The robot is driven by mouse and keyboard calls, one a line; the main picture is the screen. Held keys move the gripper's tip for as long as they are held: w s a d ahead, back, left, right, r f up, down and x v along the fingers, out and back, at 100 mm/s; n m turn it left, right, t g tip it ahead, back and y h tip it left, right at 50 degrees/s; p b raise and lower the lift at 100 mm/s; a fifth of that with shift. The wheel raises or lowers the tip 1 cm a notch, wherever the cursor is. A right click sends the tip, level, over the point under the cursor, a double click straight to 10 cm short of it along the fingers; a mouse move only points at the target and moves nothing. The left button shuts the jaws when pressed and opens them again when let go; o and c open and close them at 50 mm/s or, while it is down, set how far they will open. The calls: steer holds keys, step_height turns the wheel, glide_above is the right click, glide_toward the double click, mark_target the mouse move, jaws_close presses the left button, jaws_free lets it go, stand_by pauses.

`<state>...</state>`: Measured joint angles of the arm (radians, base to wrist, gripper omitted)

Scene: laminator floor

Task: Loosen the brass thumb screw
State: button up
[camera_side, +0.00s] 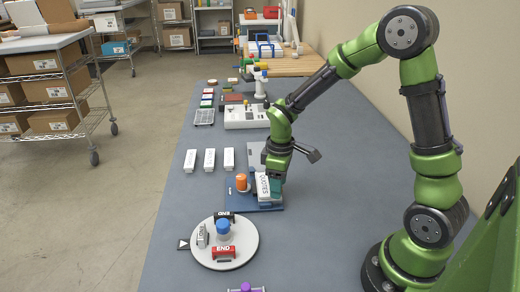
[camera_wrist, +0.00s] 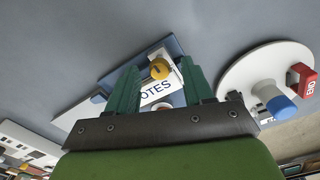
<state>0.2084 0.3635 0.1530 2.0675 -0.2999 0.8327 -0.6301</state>
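A small orange-yellow round knob, which looks like the brass thumb screw, stands at the left end of a blue base (camera_side: 268,207) in the side view (camera_side: 241,182). In the wrist view a yellow knob with a dark mark shows between my fingertips (camera_wrist: 160,68). A white block (camera_side: 262,187) with dark lettering stands on the base beside the knob; the wrist view shows its letters "OTES" (camera_wrist: 157,92). My gripper (camera_side: 275,180) points down at the base, to the right of the knob. Its teal fingers are wide apart around the block; any contact is hidden.
A white round plate (camera_side: 247,244) in front carries a blue-capped post (camera_side: 223,228) and a red "END" block (camera_side: 223,251). Three white blocks (camera_side: 209,159) stand to the left behind. A purple-knobbed part (camera_side: 246,288) is at the bottom edge. The grey table's left side is mostly clear.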

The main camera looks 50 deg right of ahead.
step_height(320, 180, up, 17)
stand_by(0.6)
steer(key=s+a+r+m+t+y, duration=0.1)
steer(key=s+a+m+t, duration=0.2)
steer(key=s, duration=0.3)
steer(key=s+a+r+m+t+y, duration=0.1)
steer(key=s+a+m+t, duration=0.2)
steer(key=s+m+t, duration=0.1)
steer(key=shift+s+r+m, duration=0.25)
steer(key=shift+s+m, duration=0.55)
steer(key=shift+s, duration=0.3)
